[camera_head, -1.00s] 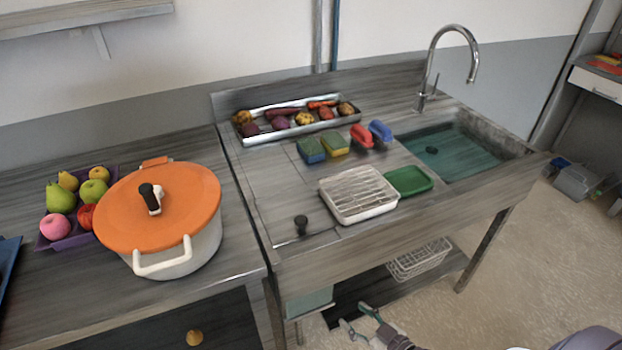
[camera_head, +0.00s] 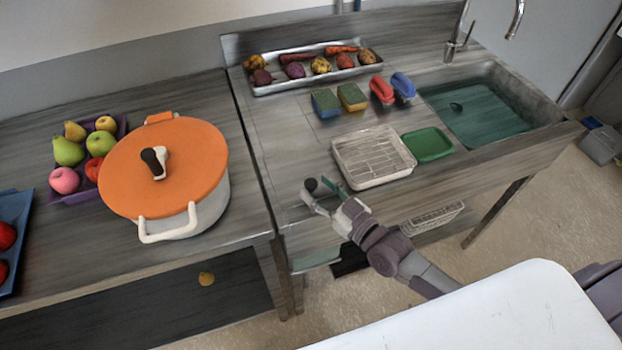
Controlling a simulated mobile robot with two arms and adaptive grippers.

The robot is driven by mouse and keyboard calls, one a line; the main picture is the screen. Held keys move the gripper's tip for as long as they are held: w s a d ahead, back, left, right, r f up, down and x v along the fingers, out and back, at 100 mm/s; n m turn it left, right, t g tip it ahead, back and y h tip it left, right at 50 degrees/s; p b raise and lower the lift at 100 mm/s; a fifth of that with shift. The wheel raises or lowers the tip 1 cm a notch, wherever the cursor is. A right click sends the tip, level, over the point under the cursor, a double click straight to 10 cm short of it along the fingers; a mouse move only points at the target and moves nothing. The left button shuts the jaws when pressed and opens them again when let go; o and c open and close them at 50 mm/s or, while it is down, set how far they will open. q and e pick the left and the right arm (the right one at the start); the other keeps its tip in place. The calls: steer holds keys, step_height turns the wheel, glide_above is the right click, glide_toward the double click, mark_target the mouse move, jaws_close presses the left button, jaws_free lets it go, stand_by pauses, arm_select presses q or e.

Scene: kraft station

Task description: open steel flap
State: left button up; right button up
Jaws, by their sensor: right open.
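The steel flap (camera_head: 282,158) is a flat panel in the left part of the sink counter, marked by thin seams, and it lies level with the top. Its round black knob (camera_head: 311,185) stands near the front edge. My right gripper (camera_head: 322,190) is open at the knob, reaching in from the lower right over the counter's front edge. The knob shows between or just behind its fingertips; I cannot tell if they touch it. My left gripper is not in view.
A white wire-rack tray (camera_head: 372,158) and a green tray (camera_head: 427,145) lie right of the flap. Sponges (camera_head: 326,103), brushes (camera_head: 382,90) and a vegetable tray (camera_head: 262,90) sit behind. The sink (camera_head: 478,115) is at right. An orange-lidded pot (camera_head: 190,160) stands on the left counter.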

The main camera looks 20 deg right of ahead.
mark_target(303, 170)
steer(key=shift+x, duration=1.45)
steer(key=shift+c, duration=0.4)
jaws_close()
